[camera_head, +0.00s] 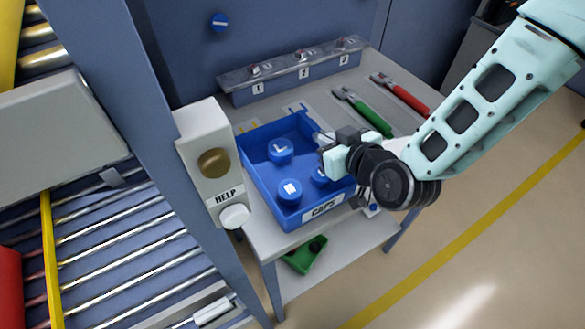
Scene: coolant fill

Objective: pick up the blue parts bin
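The blue parts bin (263,191) sits on the grey workbench (314,101), near its front edge. Its front label reads CAPS. Several blue caps lie inside, such as one marked L (281,150) and one marked M (289,191); another is partly hidden by my gripper. My gripper (322,148) is over the right side of the bin. Its fingers and the bin's right wall are partly hidden by the gripper body, so I cannot tell whether it touches or grips the wall.
A HELP post (211,160) stands left of the bin. Green-handled (368,117) and red-handled (405,97) tools lie behind to the right. A numbered rack (296,73) stands at the back. A green bin (304,256) is on the lower shelf. A roller conveyor (130,255) is at left.

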